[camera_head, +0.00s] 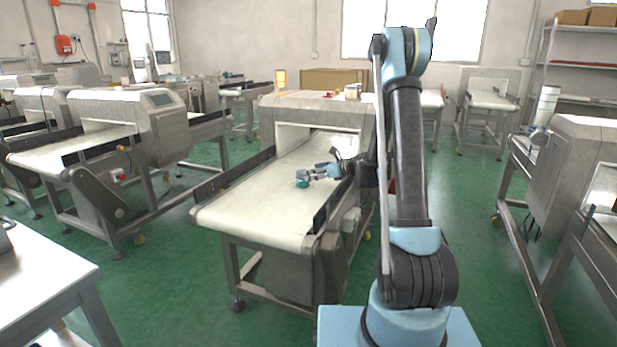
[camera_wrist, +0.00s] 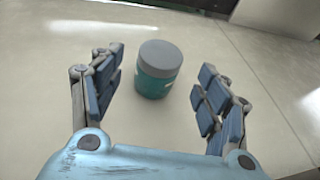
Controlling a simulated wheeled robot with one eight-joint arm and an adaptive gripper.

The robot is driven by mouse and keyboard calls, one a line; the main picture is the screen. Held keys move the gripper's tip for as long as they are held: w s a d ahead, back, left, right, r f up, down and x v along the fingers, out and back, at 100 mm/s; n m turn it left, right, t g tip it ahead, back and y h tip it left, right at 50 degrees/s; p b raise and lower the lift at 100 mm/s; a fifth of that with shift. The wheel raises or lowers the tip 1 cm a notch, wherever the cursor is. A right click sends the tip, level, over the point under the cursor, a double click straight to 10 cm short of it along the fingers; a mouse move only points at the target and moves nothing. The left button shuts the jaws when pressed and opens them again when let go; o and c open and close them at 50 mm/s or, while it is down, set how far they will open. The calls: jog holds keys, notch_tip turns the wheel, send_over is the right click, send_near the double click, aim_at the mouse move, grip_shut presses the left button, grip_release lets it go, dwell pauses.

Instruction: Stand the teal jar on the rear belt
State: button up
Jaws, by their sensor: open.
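The teal jar (camera_wrist: 158,75) with a grey lid stands upright on the pale belt (camera_wrist: 60,60) in the wrist view. In the head view the small teal jar (camera_head: 302,183) is on the near part of the white belt (camera_head: 255,205), in front of the detector tunnel. My gripper (camera_wrist: 160,88) is open, its blue-padded fingers on either side of the jar with a gap on each side. In the head view my gripper (camera_head: 308,177) reaches in from the right, low over the belt at the jar. Which belt is the rear one cannot be told for sure.
The metal detector's arch (camera_head: 318,108) stands over the belt behind the jar. Dark side rails (camera_head: 333,200) edge the belt. Other detector conveyors (camera_head: 125,115) stand to the left, and another machine (camera_head: 575,165) to the right. A white table (camera_head: 45,275) is at the front left.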

jog(key=s+d+r+n+g+h, duration=0.15)
jog(key=s+d+n, duration=0.25)
jog(key=s, duration=0.5)
jog(key=s+d+r+n+g+h, duration=0.1)
jog(key=s+d+r+n+h, duration=0.15)
jog(key=s+n, duration=0.45)
jog(key=s+d+r+n+g+h, duration=0.1)
jog(key=s+d+r+n+h, duration=0.2)
jog(key=s, duration=0.8)
jog(key=s+d+f+n+h, duration=0.1)
jog(key=s+d+f+n, duration=0.1)
jog(key=s, duration=0.5)
jog(key=s+d+f+n+g+h, duration=0.1)
jog(key=s+d+f+n+h, duration=0.1)
jog(key=s+d+n, duration=0.3)
jog(key=s+d+f+n+h, duration=0.2)
jog(key=s+d, duration=0.4)
jog(key=s, duration=0.4)
jog(key=shift+s+d+f+n, duration=0.3)
jog(key=shift+d+f+n, duration=0.1)
jog(key=shift+f+n, duration=0.25)
jog(key=shift+r+g, duration=0.1)
jog(key=shift+g, duration=0.15)
